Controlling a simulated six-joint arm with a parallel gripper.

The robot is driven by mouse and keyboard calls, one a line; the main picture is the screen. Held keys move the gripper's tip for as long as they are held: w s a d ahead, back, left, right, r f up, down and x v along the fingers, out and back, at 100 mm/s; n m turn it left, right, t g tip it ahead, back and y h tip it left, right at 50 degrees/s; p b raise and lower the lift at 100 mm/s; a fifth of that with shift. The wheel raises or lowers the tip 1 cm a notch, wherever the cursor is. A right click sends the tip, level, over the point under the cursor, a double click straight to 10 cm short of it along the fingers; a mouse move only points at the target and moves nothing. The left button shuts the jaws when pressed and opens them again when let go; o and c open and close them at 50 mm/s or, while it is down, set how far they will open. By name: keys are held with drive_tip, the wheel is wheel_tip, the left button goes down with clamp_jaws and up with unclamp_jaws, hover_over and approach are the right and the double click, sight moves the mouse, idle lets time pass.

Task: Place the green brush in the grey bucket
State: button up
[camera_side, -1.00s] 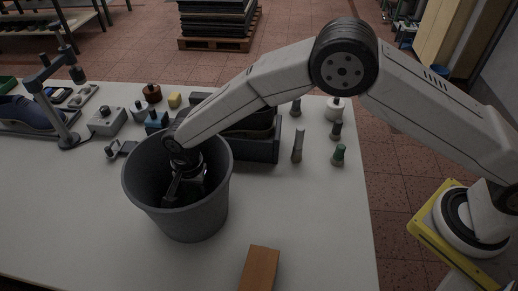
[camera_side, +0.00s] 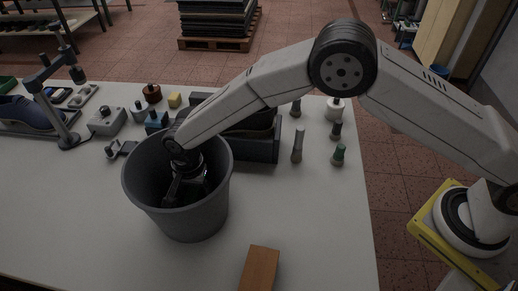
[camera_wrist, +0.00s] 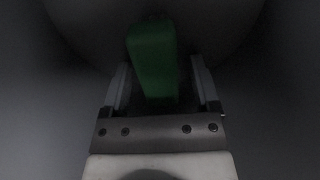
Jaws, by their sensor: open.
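The grey bucket (camera_side: 190,218) stands upright on the table in the side view. My gripper reaches down inside it, and the bucket's near wall hides part of the gripper. In the wrist view my gripper (camera_wrist: 163,88) is open, with one finger on each side of the green brush (camera_wrist: 153,58). Dark gaps show between the brush and the fingers. The brush is inside the dim bucket; whether it rests on the bottom is hard to tell. The brush cannot be seen in the side view.
A brown block (camera_side: 260,268) lies near the front edge. A dark blue crate (camera_side: 262,150) stands behind the bucket. A lamp-like stand (camera_side: 66,138) and small tools are at the left. The table's front left is clear.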

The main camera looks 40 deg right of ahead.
wheel_tip(320, 180, up, 12)
idle(0.6)
